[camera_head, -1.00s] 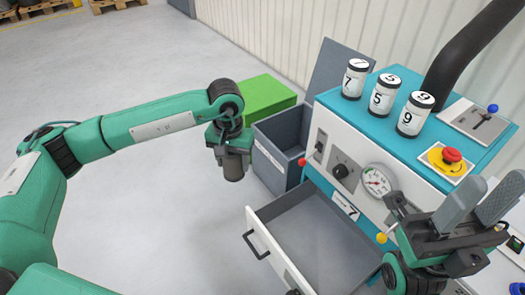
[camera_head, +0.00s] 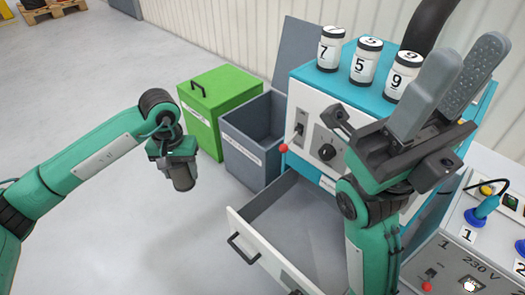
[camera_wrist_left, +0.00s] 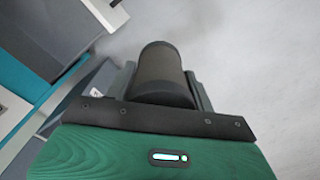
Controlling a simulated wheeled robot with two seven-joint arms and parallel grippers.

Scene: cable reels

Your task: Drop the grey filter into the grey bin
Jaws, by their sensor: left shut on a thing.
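The grey filter (camera_head: 182,178) is a dark grey cylinder hanging below my left gripper (camera_head: 176,164). The gripper is shut on it; in the left wrist view the filter (camera_wrist_left: 162,75) sits between the fingers. The grey bin (camera_head: 240,150) stands to the right of the filter in the head view, with its lid (camera_head: 296,58) raised and its top open. The filter is apart from the bin, over the floor at its left. My right gripper (camera_head: 455,85) is raised in front of the machine, fingers apart and empty.
A closed green bin (camera_head: 212,92) stands beside the grey bin. An open grey drawer (camera_head: 300,225) juts from the teal and white machine (camera_head: 310,95) in front of the grey bin. Several numbered canisters stand on the machine.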

